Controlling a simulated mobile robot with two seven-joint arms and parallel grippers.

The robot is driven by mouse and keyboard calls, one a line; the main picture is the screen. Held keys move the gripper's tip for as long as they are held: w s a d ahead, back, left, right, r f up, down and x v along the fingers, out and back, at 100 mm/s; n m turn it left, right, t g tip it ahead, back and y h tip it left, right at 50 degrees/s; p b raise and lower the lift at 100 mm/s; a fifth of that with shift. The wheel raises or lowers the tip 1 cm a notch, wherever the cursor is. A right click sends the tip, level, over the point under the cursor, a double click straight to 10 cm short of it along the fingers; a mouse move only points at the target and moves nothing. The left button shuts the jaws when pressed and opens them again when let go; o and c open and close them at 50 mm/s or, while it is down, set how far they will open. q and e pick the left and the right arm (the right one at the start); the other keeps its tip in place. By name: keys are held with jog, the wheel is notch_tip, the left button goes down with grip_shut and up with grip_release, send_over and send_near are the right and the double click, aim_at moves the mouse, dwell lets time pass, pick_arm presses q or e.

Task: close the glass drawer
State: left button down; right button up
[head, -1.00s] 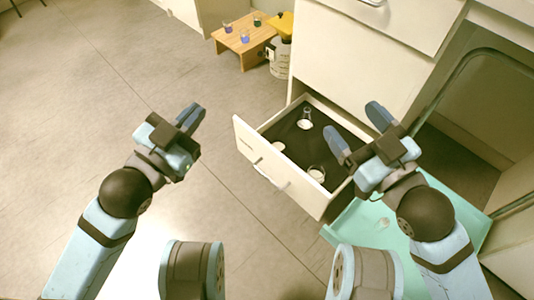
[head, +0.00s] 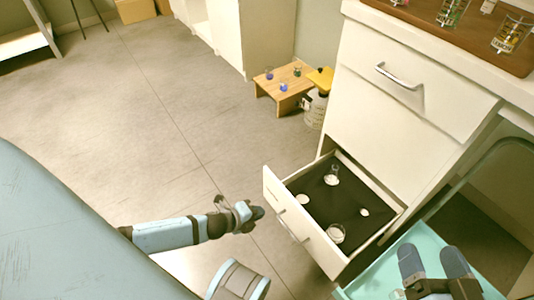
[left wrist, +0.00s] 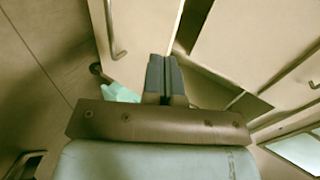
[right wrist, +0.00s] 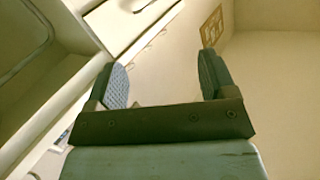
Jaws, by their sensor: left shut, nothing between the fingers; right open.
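The glass drawer (head: 290,209) is the low white drawer of the cabinet and stands pulled out in the head view. Its silver handle (head: 291,230) is on the front panel. Several pieces of glassware, such as a small flask (head: 332,176) and a beaker (head: 337,233), stand on its dark lining. My left gripper (head: 258,213) is shut and empty, just left of the drawer front, with a small gap showing in the picture. Its shut fingers show in the left wrist view (left wrist: 164,72). My right gripper (head: 433,260) is open and empty, right of the drawer; its spread fingers show in the right wrist view (right wrist: 162,75).
A closed upper drawer (head: 410,95) is above, under a counter with a wooden tray (head: 455,38) of bottles. A teal surface (head: 385,272) is beside the open drawer. Floor at left is clear.

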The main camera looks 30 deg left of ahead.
aim_at(290, 200)
pick_arm(q)
jog(key=b+x, duration=0.1)
jog(key=x, duration=0.2)
jog(key=b+x, duration=0.2)
jog(key=x, duration=0.1)
jog(key=r+b+x, duration=0.1)
jog(key=x, duration=0.3)
jog(key=shift+w+d, duration=0.1)
jog(key=shift+w, duration=0.15)
jog(key=shift+w+d+b, duration=0.25)
jog(key=shift+w+b, duration=0.15)
jog(key=shift+w, duration=0.15)
jog(key=shift+w+d, duration=0.1)
pick_arm(e)
jog(key=n, duration=0.1)
jog(key=w+d+n, duration=0.1)
jog(key=w+n+t, duration=0.1)
jog(key=shift+w+d+f+y, duration=0.2)
jog(key=shift+w+d+y, duration=0.05)
jog(key=shift+y, duration=0.15)
pick_arm(q)
jog(key=shift+r, duration=0.1)
